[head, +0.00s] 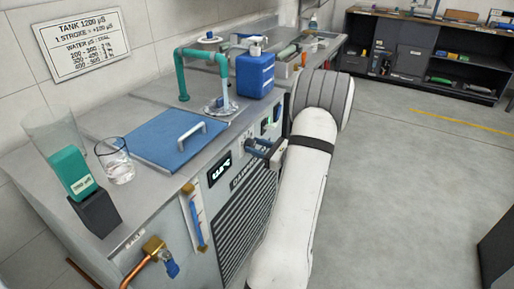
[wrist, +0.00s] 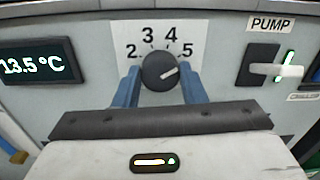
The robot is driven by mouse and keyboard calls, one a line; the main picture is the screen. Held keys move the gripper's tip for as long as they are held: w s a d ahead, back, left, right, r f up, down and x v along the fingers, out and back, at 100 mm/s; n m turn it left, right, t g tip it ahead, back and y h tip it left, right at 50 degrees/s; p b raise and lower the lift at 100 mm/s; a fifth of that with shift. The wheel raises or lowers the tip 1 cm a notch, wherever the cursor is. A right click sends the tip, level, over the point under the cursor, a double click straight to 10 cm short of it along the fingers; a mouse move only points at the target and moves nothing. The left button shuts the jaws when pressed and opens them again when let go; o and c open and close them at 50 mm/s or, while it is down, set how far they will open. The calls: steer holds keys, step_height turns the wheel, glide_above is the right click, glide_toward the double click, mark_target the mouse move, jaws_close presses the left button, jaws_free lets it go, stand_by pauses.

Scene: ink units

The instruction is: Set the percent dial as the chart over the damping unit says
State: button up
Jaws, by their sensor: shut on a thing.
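The percent dial (wrist: 160,70) is a round dark knob on a white plate marked 2, 3, 4 and 5. Its white pointer line aims right and slightly up, toward the 5 side. My gripper (wrist: 160,88) has its blue fingers shut on the dial from both sides; in the head view the gripper (head: 262,148) is at the unit's front panel. The chart (head: 82,42) on the wall reads tank 1200 µS, 1 stroke = +100 µS, with water ranges against dial numbers; the dial numbers are too small to read. A green meter (head: 72,170) shows a blurred µS value.
A pump switch (wrist: 275,70) is right of the dial, and a 13.5 °C display (wrist: 35,66) is left. On the unit stand a glass (head: 117,162), a blue lid (head: 165,140) with a handle and a blue canister (head: 256,74). Open floor lies to the right.

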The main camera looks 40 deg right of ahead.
steer(key=shift+f, duration=0.15)
steer(key=n+b, duration=1.5)
steer(key=b, duration=0.3)
steer(key=shift+f+b, duration=0.1)
steer(key=shift+b, duration=0.2)
steer(key=shift+n, duration=0.4)
steer(key=o, duration=1)
